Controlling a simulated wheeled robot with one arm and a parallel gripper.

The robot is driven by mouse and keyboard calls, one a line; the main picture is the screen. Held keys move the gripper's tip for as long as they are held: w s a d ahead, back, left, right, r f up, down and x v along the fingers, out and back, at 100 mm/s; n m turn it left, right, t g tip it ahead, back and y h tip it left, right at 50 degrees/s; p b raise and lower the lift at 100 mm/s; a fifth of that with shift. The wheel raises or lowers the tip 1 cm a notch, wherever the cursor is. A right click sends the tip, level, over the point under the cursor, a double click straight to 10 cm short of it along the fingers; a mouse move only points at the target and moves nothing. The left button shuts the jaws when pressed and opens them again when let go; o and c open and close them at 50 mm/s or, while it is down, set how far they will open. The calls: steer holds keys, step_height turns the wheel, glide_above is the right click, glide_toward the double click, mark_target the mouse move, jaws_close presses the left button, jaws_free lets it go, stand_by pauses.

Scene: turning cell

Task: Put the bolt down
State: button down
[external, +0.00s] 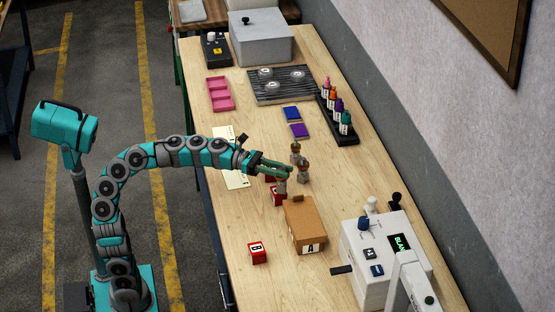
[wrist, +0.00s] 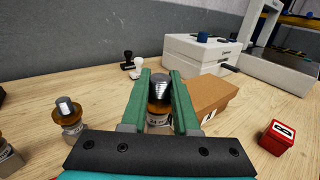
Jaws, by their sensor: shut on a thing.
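My gripper (external: 287,172) is above the middle of the bench. In the wrist view its green fingers (wrist: 160,76) are shut on the bolt (wrist: 159,88), a piece with a grey metal cylinder on top and an amber collar below. The bolt is upright between the fingers, its lower part partly hidden by the gripper.
A brown box marked A (external: 304,222) stands close to the gripper. A red cube (external: 257,251) is nearer the front edge. A white machine (external: 372,255) is at right.

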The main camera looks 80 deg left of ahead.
steer(key=s+m+g+h+b, duration=0.2)
steer(key=s+m+g+h, duration=0.2)
steer(key=s+g, duration=0.1)
steer(key=shift+m+g+h, duration=0.3)
steer(key=shift+m+h, duration=0.1)
steer(key=shift+h, duration=0.1)
steer(key=w+f, duration=0.1)
steer(key=w, duration=0.3)
steer(key=w+d+f+b, duration=0.1)
steer(key=w, duration=0.4)
steer(key=w+f, duration=0.2)
steer(key=w, duration=0.3)
steer(key=shift+w+d, duration=0.25)
steer(key=shift+d, duration=0.15)
